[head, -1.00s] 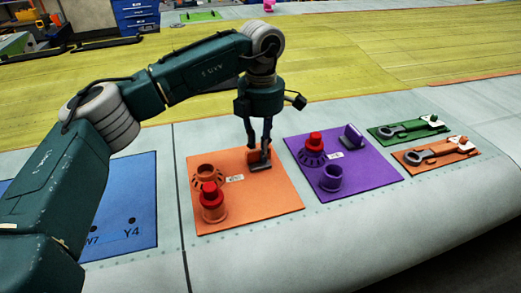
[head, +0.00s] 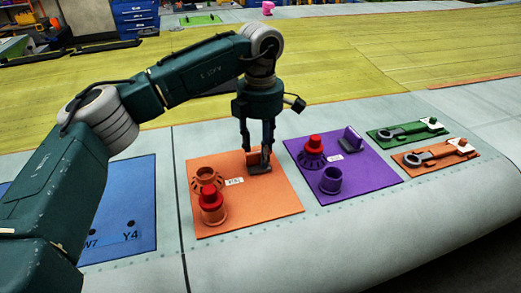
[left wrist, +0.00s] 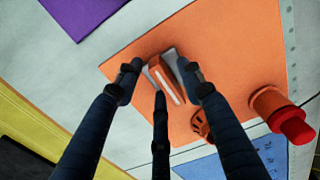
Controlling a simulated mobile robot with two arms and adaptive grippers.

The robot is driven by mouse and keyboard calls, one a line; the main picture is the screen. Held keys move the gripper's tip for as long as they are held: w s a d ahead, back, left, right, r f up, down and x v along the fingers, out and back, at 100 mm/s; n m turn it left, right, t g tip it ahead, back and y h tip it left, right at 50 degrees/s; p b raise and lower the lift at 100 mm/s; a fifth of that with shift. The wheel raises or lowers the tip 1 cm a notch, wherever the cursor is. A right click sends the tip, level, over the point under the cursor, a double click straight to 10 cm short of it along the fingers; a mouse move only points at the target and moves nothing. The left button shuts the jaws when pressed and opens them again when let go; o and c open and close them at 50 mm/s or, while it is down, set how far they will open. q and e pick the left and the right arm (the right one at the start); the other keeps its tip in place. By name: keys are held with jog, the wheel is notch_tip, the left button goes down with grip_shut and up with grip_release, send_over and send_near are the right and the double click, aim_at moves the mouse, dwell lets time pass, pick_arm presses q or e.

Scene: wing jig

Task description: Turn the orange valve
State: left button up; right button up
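An orange panel (head: 275,200) lies on the pale wing surface. At its back stands a small upright orange piece with a grey base (head: 260,169); in the left wrist view it is an orange block with a pale edge (left wrist: 167,82). My left gripper (head: 256,150) points down at this piece. In the left wrist view the fingers (left wrist: 160,76) are apart, with the block between their tips; contact cannot be told. An orange slotted ring (head: 206,174) and a red-topped orange cylinder (head: 212,210) stand on the panel's left side. Which part is the valve is unclear. My right gripper is not seen.
A purple panel (head: 370,178) with a red-topped knob (head: 314,145), a purple cup (head: 331,180) and an upright flap (head: 353,138) lies just right. Green (head: 385,130) and orange (head: 410,160) wrench panels lie farther right. A blue panel (head: 140,190) lies left.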

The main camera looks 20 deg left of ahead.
pick_arm(q)
notch_tip(320, 180, up, 12)
dwell(0.6)
